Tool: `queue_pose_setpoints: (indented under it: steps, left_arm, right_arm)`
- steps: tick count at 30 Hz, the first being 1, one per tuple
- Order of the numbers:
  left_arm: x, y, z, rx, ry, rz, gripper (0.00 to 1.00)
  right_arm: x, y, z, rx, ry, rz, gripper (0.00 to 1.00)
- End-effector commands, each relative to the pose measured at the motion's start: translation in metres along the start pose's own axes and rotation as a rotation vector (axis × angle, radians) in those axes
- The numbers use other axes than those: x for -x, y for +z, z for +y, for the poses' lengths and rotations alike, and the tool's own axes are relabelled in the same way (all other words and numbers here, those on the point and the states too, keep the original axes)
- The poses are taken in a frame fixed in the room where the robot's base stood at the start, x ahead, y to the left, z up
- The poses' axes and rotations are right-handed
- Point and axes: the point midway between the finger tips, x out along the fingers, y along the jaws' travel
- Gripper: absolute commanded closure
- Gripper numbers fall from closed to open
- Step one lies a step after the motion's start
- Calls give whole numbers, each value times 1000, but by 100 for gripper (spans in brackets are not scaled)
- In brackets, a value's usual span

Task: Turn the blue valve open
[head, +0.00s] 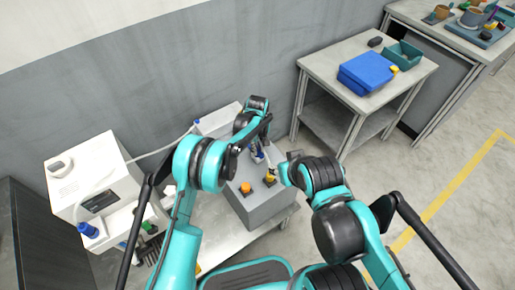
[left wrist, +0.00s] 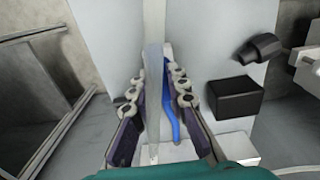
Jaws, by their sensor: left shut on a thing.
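The blue valve (head: 258,156) is on the grey box unit, partly hidden by my left gripper (head: 254,146). In the left wrist view, the valve's long blue handle (left wrist: 169,103) runs between the two fingers of my left gripper (left wrist: 158,90), beside a pale upright pipe (left wrist: 153,65). The left gripper is shut on the blue valve; the exact contact is hard to see.
The grey box unit (head: 262,207) carries an orange button (head: 245,188) and a yellow-based knob (head: 269,179). A white machine (head: 90,170) with a hose stands at left. A table (head: 318,65) with a blue case (head: 366,72) stands behind right. Floor is clear at right.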

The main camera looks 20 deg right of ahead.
Motion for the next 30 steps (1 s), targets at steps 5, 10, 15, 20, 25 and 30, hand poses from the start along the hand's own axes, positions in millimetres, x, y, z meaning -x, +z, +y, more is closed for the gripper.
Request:
queue_pose_setpoints:
  steps: [5,10,15,20,25,30]
  left_arm:
    - [0,0,0,1,1,1,100]
    - [0,0,0,1,1,1,64]
    - [0,0,0,0,0,0,64]
    - [6,0,0,0,0,0,64]
    - [34,0,0,0,0,0,64]
    - [72,0,0,0,0,0,64]
  right_arm:
    - [0,0,0,0,0,0,60]
    - [0,0,0,0,0,0,60]
    - [0,0,0,0,0,0,60]
    - [0,0,0,0,0,0,60]
    - [0,0,0,0,0,0,60]
    - [0,0,0,0,0,0,60]
